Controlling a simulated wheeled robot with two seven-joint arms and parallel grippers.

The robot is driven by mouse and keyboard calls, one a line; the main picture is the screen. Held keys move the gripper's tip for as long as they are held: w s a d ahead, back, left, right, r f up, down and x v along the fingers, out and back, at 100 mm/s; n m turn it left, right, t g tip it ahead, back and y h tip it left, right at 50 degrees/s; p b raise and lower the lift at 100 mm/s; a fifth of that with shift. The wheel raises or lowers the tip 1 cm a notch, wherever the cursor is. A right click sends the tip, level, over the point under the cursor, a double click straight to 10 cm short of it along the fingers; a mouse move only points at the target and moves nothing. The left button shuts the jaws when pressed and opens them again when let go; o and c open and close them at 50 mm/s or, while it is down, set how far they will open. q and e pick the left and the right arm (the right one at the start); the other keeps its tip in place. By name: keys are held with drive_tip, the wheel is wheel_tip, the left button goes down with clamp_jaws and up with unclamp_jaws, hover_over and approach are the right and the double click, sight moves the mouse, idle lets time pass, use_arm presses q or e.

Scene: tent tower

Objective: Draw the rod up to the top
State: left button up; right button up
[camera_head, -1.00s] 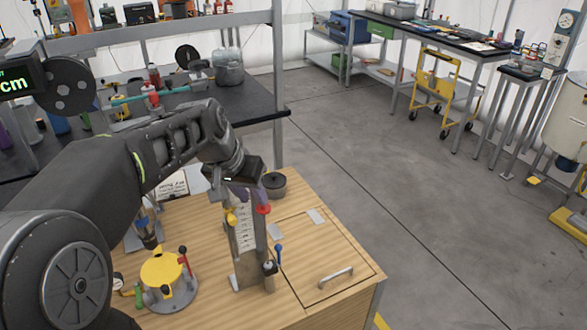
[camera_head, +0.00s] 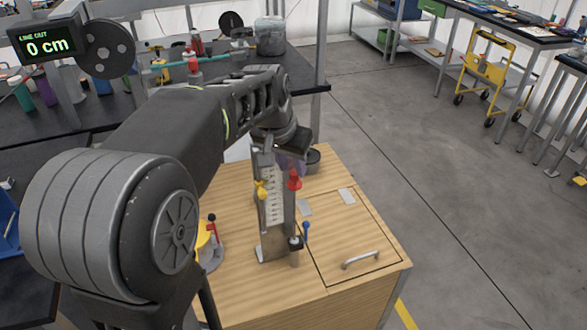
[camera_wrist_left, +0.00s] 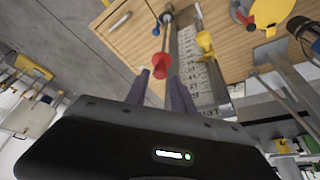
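The rod stands upright beside a ruled scale plate (camera_head: 273,208) on the wooden cabinet top, with a red knob (camera_head: 294,181) at its upper end. A yellow knob (camera_head: 262,189) sits on the plate's left side. A blue-tipped lever (camera_head: 306,231) is at the dark collar (camera_head: 296,243) low on the rod. My left gripper (camera_head: 288,164) is at the knob's height, just behind it. In the left wrist view its purple fingers (camera_wrist_left: 162,82) are apart, with the red knob (camera_wrist_left: 159,66) between or just beyond their tips; contact is unclear. My right gripper is not in view.
A display (camera_head: 48,47) reads "LINE OUT 0 cm". A yellow-topped fixture (camera_head: 204,238) stands left of the tower, partly behind my arm. A hatch with a metal handle (camera_head: 361,259) lies to the right. Open floor is beyond.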

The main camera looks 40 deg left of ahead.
use_arm(q)
drive_tip(key=shift+x, duration=1.35)
drive_tip(key=shift+c, duration=0.5)
clamp_jaws()
